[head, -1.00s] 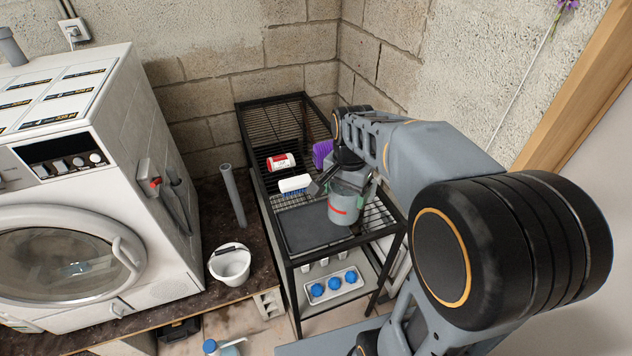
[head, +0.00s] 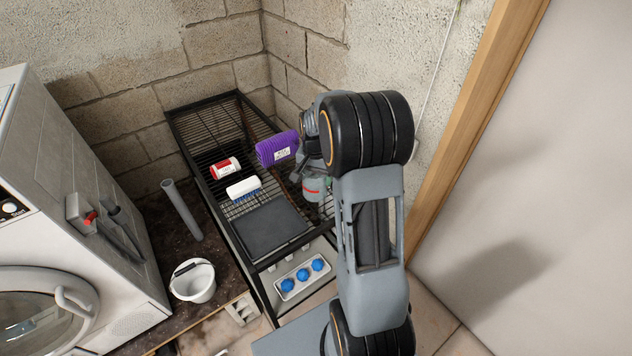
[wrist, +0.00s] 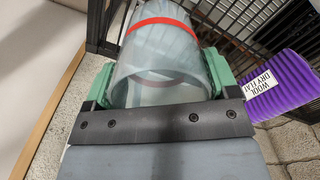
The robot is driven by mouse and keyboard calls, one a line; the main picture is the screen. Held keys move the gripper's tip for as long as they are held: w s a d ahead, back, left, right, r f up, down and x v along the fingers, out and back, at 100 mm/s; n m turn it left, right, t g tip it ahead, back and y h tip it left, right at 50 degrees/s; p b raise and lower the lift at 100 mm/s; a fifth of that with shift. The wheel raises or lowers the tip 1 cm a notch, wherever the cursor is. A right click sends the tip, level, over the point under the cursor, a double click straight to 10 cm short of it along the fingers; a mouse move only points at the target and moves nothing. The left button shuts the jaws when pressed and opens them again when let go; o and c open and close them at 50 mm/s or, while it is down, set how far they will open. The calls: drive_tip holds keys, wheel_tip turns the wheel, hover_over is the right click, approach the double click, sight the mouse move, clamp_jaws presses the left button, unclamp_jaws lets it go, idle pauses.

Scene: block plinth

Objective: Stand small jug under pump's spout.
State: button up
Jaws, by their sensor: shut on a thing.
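A clear grey jug with a red band (head: 316,188) is held at the right side of the black wire rack, partly hidden by my arm. In the wrist view the jug (wrist: 165,60) fills the space between two green finger pads. My gripper (wrist: 160,78) is shut on its sides. In the head view my gripper is mostly hidden behind my arm. I cannot tell whether the jug touches anything besides the fingers. I cannot make out a pump or its spout in the current views.
On the rack (head: 268,262) are a purple ribbed bundle (head: 277,149), a red-and-white roll (head: 225,168), a blue-bristled brush (head: 243,188) and a dark mat (head: 262,228). A tray (head: 285,294) holds blue balls. A white bucket (head: 193,282) and grey pipe (head: 182,208) stand left.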

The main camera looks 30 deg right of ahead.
drive_tip(key=shift+w+d+f, duration=0.15)
drive_tip(key=shift+d+f, duration=0.1)
drive_tip(key=shift+f, duration=1.65)
drive_tip(key=shift+f, duration=0.1)
drive_tip(key=shift+f, duration=0.15)
drive_tip(key=o, duration=0.8)
